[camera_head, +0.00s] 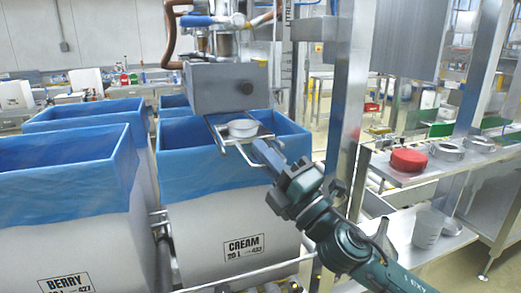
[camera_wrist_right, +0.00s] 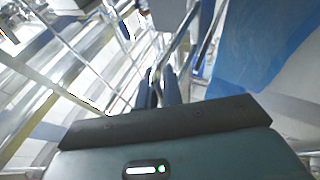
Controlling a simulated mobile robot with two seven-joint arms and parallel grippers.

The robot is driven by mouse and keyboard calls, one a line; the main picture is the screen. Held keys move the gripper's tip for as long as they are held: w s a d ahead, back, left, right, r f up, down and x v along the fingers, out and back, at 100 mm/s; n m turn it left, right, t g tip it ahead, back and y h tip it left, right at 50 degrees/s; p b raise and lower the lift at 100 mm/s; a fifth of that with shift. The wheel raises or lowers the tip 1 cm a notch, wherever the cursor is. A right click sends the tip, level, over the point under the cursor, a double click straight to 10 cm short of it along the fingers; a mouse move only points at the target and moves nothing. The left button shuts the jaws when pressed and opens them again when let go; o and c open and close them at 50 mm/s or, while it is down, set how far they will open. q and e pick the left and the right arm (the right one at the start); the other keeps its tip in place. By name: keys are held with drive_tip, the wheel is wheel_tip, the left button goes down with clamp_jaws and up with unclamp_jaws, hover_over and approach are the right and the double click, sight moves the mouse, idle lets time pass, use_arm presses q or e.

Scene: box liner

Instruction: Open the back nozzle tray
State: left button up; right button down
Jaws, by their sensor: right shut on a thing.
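The nozzle tray (camera_head: 219,131) is a thin metal frame with a wire handle, holding a round metal dish (camera_head: 242,128). It sits under the front of the grey nozzle box (camera_head: 228,89), above the blue-lined CREAM box. My right gripper (camera_head: 256,146) reaches up from the lower right to the tray's front right side. In the right wrist view, its fingers (camera_wrist_right: 157,92) are shut on a thin metal rod, which appears to be the tray handle. The exact contact is small and partly hidden by the fingers. My left gripper is not in view.
The CREAM box (camera_head: 202,225) stands below the tray; the BERRY box (camera_head: 80,235) is to its left, with more blue-lined boxes behind. A steel post (camera_head: 349,90) rises right of my gripper. A shelf (camera_head: 395,172) at right holds a red lid (camera_head: 408,160) and metal rings.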

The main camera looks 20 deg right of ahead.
drive_tip(key=shift+s, duration=0.55)
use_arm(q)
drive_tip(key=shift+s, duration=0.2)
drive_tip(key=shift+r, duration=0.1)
use_arm(e)
drive_tip(key=c, duration=1.5)
unclamp_jaws()
drive_tip(key=shift+c, duration=0.2)
drive_tip(key=shift+f, duration=0.1)
